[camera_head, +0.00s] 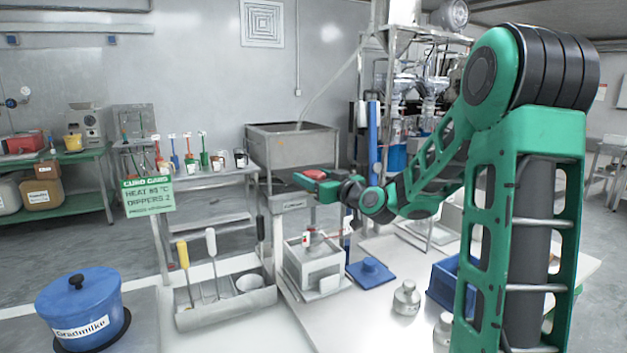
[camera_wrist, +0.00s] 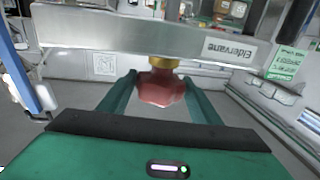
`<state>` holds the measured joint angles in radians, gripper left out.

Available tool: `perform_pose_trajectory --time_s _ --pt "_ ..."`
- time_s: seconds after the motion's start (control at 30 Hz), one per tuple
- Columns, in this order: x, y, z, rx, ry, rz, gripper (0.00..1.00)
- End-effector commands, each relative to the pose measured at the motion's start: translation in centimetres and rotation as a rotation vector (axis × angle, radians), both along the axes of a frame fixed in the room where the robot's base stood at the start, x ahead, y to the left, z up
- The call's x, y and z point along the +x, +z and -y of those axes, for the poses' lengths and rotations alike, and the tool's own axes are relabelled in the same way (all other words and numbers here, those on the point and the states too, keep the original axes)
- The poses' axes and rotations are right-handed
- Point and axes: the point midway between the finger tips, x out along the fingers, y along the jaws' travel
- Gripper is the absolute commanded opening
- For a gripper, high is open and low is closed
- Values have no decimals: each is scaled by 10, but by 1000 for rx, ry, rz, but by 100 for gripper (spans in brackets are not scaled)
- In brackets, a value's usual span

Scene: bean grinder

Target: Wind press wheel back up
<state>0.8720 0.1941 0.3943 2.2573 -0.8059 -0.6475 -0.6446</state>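The red press wheel (camera_wrist: 160,88) shows in the wrist view, with a brass collar above it, against a steel crossbar (camera_wrist: 130,32) labelled Eldervane. My gripper (camera_wrist: 160,80) has one green finger on each side of the wheel, and the wheel fills the gap between them. In the head view, my gripper (camera_head: 322,186) is at the top of the press, with the red wheel (camera_head: 314,174) partly hidden by it. The press head (camera_head: 290,204) stands above a pale box-shaped unit (camera_head: 313,262) on the bench. The far side of the wheel is hidden.
A grey caddy (camera_head: 225,303) with utensils and a blue pot (camera_head: 80,308) stand left of the press. A blue lid-like piece (camera_head: 370,271), a metal weight (camera_head: 406,298) and a blue bin (camera_head: 444,282) lie to its right. A blue upright (camera_head: 374,145) rises behind.

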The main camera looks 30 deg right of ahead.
Motion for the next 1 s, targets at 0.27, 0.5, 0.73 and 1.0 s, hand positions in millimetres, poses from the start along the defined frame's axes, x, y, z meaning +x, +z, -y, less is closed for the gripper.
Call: perform_pose_trajectory --time_s 0.27,0.5,0.73,1.0 --pt "-1 0 6 1 -3 1 27" --pt "0 0 5 1 40 1 27" --pt "0 0 6 1 167 1 27" --pt "0 -1 6 0 413 2 28"
